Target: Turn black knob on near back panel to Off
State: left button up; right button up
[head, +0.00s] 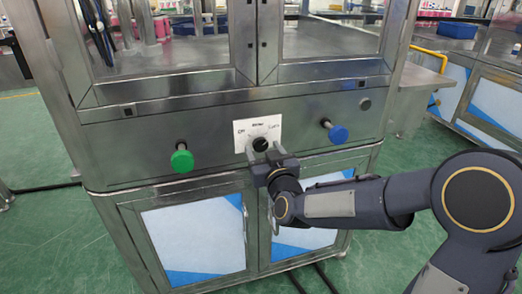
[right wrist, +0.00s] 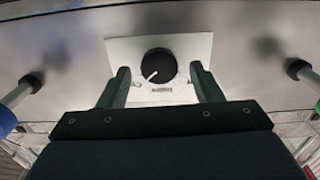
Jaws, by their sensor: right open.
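The black knob (head: 260,144) sits on a white label plate (head: 243,128) in the middle of the steel panel. The plate has a label at the left that looks like Off, one at the top and one at the right. My right gripper (head: 264,152) is in front of the knob, open. In the right wrist view, the knob (right wrist: 159,65) lies between the two spread fingers of the gripper (right wrist: 161,78), with gaps on both sides. Its white mark points to the lower left there, and that view looks upside down. My left gripper is not in view.
A green button (head: 182,160) sticks out left of the plate and a blue button (head: 336,133) sticks out right of it. Cabinet doors (head: 195,238) are below, and the glazed frame is above.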

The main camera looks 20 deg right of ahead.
jog(key=shift+w, duration=0.95)
jog(key=c, duration=1)
